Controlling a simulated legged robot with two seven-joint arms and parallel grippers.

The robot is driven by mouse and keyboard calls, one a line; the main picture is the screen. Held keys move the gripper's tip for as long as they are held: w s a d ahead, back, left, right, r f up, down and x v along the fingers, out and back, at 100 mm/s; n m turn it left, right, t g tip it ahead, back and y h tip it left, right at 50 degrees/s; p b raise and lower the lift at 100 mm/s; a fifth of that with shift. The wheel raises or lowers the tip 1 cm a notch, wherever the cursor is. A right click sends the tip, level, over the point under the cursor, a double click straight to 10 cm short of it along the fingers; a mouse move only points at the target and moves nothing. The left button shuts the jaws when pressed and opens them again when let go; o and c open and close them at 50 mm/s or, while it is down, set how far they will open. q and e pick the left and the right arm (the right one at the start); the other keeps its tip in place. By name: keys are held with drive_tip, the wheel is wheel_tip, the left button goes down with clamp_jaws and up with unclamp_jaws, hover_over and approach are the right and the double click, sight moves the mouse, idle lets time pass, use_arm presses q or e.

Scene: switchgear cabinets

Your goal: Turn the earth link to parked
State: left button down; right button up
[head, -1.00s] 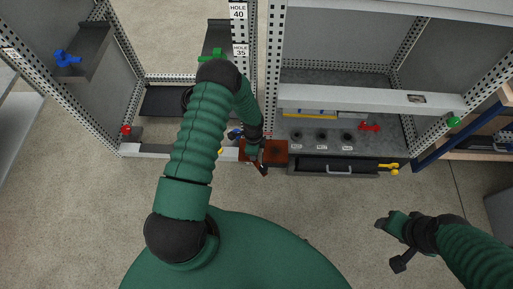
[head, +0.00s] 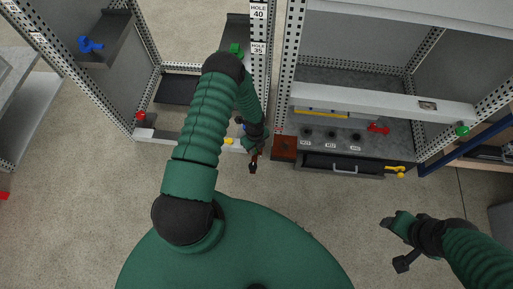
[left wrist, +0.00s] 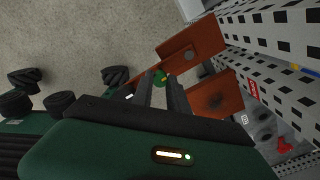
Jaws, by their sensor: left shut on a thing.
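The earth link appears to be the copper-brown bar (left wrist: 192,50) at my left gripper in the left wrist view, with a round hole near its upper end. There my left gripper (head: 253,160) is just left of that plate. My right gripper (head: 394,243) is open and empty above the floor.
A perforated post (head: 287,80) stands close behind the plate. A drawer with a handle (head: 345,169) and a yellow lever (head: 395,170) are to its right. A red knob (head: 378,128) sits above. The floor in front of the cabinets is clear.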

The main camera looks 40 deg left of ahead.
use_arm(q)
drive_tip(key=shift+a, duration=0.15)
drive_tip(key=c, duration=1.3)
unclamp_jaws()
drive_tip(key=shift+f, duration=0.1)
wheel_tip(320, 180, up, 17)
drive_tip(key=p, duration=0.5)
drive_tip(key=shift+f, duration=0.15)
